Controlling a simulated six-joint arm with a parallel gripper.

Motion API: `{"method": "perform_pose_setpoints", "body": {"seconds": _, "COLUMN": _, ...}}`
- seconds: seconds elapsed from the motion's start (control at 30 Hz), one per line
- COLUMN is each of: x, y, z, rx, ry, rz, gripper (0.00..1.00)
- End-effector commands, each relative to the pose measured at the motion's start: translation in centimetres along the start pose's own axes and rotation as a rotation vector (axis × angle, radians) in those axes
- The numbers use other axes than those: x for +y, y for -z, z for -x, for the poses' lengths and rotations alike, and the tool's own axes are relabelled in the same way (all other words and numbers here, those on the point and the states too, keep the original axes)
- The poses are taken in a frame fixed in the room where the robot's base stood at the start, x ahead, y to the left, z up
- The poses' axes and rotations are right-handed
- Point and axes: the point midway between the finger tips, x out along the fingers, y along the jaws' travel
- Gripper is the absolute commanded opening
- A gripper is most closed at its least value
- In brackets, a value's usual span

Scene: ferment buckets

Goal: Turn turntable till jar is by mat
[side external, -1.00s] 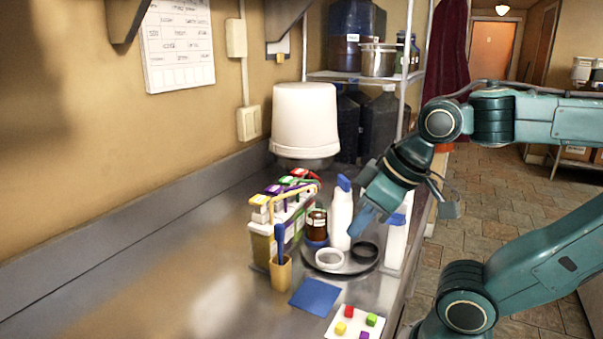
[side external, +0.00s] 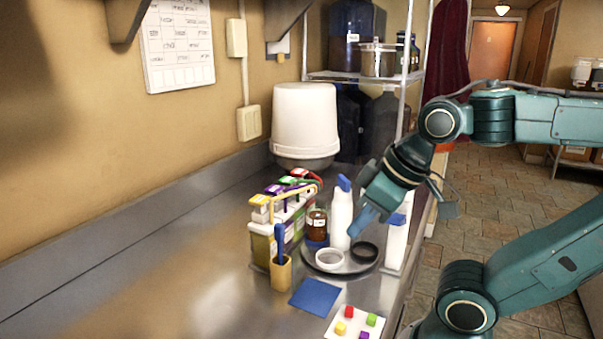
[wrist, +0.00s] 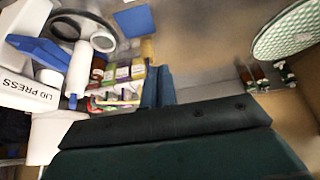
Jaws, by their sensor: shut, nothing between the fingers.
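The blue square mat (side external: 315,297) lies flat in front of the disc, apart from the jar, and also shows in the wrist view (wrist: 135,21). My gripper (side external: 359,226) is shut and empty beside the bottle, over the disc's far right; contact is unclear.
A rack of cartons with coloured tops (side external: 281,212) and a tan cup with a blue tool (side external: 281,273) stand left of the disc. A white lid press (side external: 395,243) stands close on the right. A card with coloured cubes (side external: 354,324) lies in front. The left counter is clear.

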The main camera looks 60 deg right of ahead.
Motion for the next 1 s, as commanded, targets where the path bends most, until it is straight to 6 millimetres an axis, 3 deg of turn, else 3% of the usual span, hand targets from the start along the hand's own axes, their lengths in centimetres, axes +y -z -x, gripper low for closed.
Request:
{"method": "perform_pose_setpoints", "body": {"seconds": 0.03, "x": 0.0, "y": 0.0, "z": 0.0, "rx": 0.0, "ry": 0.0, "rz": 0.0, "gripper": 0.04}}
{"method": "perform_pose_setpoints", "body": {"seconds": 0.2, "x": 0.2, "y": 0.4, "z": 0.1, "rx": -0.005, "ry": -0.005, "rz": -0.01, "gripper": 0.35}}
{"method": "perform_pose_setpoints", "body": {"seconds": 0.37, "x": 0.9, "y": 1.8, "z": 0.6, "rx": -0.032, "ry": -0.023, "rz": -0.05, "gripper": 0.35}}
{"method": "perform_pose_setpoints", "body": {"seconds": 0.57, "x": 3.2, "y": 5.1, "z": 1.7, "rx": -0.099, "ry": -0.063, "rz": -0.149, "gripper": 0.35}}
{"method": "perform_pose_setpoints", "body": {"seconds": 1.0, "x": 11.9, "y": 12.6, "z": 3.1, "rx": -0.28, "ry": -0.148, "rz": -0.438, "gripper": 0.35}}
